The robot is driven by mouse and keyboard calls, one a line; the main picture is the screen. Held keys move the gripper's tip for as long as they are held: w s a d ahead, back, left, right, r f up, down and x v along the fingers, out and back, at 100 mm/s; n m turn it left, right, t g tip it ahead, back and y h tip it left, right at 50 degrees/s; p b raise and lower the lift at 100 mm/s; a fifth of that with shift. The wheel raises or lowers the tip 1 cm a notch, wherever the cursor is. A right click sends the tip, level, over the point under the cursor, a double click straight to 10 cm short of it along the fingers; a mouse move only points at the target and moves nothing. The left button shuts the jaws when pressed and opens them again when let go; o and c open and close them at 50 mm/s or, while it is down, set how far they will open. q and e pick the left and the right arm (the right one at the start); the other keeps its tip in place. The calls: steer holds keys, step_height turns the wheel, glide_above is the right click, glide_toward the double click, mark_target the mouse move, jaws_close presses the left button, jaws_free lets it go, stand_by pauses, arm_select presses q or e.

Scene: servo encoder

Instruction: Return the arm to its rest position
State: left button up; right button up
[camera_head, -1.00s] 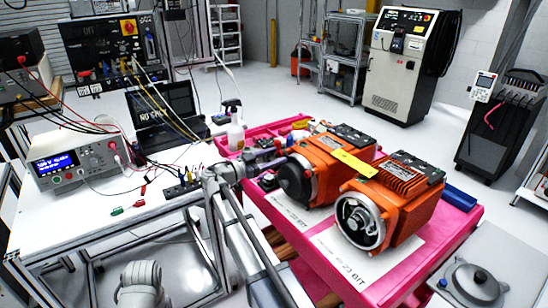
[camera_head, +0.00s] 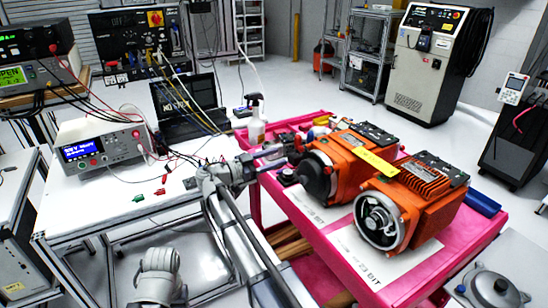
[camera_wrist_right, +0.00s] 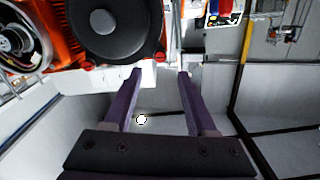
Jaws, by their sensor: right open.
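My right arm (camera_head: 240,240) comes up from the bottom of the head view, its wrist bent to the right. Its gripper (camera_head: 276,158) is at the left edge of the pink cart, beside the left orange motor (camera_head: 345,172). In the right wrist view the gripper (camera_wrist_right: 160,74) has two purple fingers spread apart with nothing between them. The motor's dark round end (camera_wrist_right: 105,28) is beyond the fingertips, and I see no contact. A grey arm part of mine (camera_head: 160,275) shows at the bottom left. My left gripper is out of view.
The pink cart (camera_head: 372,292) carries a second orange motor (camera_head: 415,200), white sheets and a spray bottle (camera_head: 257,120). The white bench (camera_head: 85,205) to the left holds a meter (camera_head: 100,143), a laptop (camera_head: 187,105) and loose leads. Grey floor is open behind the cart.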

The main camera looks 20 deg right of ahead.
steer(key=s+a+f+n+y+p, duration=0.2)
steer(key=s+a+f+n+y, duration=0.2)
steer(key=s+a+n, duration=0.3)
steer(key=s+a+f+n+g+y+p, duration=0.1)
steer(key=s+a+f+n+y+p, duration=0.2)
steer(key=s+a, duration=0.7)
steer(key=s+a+f+n+y+p, duration=0.3)
steer(key=s+a+f+n+y, duration=0.3)
steer(key=s+a+n+y, duration=0.3)
steer(key=a+n, duration=0.2)
steer(key=n, duration=0.2)
steer(key=shift+s+f+y, duration=0.15)
steer(key=shift+f+y, duration=0.2)
steer(key=shift+y, duration=0.05)
